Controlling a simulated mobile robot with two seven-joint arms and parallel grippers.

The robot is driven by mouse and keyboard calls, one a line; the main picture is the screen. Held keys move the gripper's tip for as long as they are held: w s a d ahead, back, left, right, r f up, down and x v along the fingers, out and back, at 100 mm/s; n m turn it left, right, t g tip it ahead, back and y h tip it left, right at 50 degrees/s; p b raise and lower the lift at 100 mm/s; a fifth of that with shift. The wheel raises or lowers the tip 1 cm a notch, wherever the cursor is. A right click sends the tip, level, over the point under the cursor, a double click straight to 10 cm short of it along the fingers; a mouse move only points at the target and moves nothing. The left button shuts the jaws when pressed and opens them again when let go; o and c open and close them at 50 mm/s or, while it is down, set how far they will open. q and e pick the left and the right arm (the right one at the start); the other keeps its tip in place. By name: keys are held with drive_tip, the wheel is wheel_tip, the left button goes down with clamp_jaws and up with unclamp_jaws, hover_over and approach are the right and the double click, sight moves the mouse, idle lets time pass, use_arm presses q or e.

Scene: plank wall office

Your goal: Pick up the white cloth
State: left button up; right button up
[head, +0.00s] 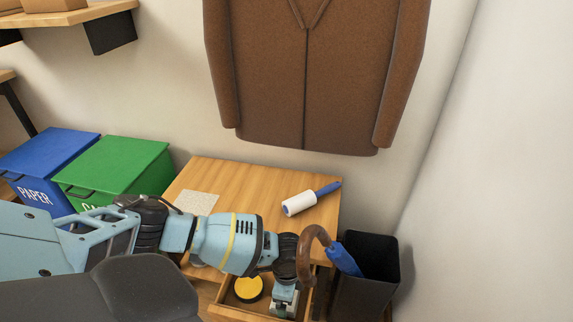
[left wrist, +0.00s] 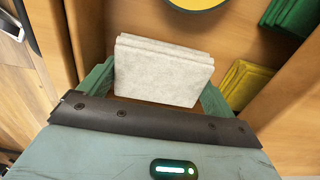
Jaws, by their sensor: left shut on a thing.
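My left gripper (left wrist: 157,84) is shut on the folded white cloth (left wrist: 165,72), with a green finger at each side of it in the left wrist view. The cloth is a thick, pale, layered square inside the open drawer (head: 229,312). In the head view my left arm reaches over the table from the left, and the gripper (head: 284,305) points down into the drawer. The cloth is mostly hidden there. My right gripper is in neither view.
The drawer also holds a round yellow-topped thing (head: 248,289), a green folded cloth (left wrist: 292,14) and a yellow one (left wrist: 246,84). On the table (head: 262,183) lie a lint roller (head: 312,198) and a pale speckled square (head: 197,203). A black bin (head: 372,285) stands at right.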

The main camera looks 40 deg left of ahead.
use_arm(q)
wheel_tip(320, 180, up, 7)
drive_tip(key=p, duration=0.2)
drive_tip(key=shift+f+p, duration=0.1)
drive_tip(key=shift+p, duration=0.25)
drive_tip(key=s+d+p, duration=0.2)
drive_tip(key=s+d, duration=0.3)
drive_tip(key=s, duration=0.3)
drive_tip(key=s+d+p, duration=0.2)
drive_tip(key=s+d, duration=0.3)
drive_tip(key=s, duration=0.3)
drive_tip(key=shift+s+f, duration=0.35)
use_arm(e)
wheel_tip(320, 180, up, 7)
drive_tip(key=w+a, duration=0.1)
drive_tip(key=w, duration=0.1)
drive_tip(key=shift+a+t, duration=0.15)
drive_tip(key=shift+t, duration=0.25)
use_arm(q)
drive_tip(key=shift+d, duration=0.1)
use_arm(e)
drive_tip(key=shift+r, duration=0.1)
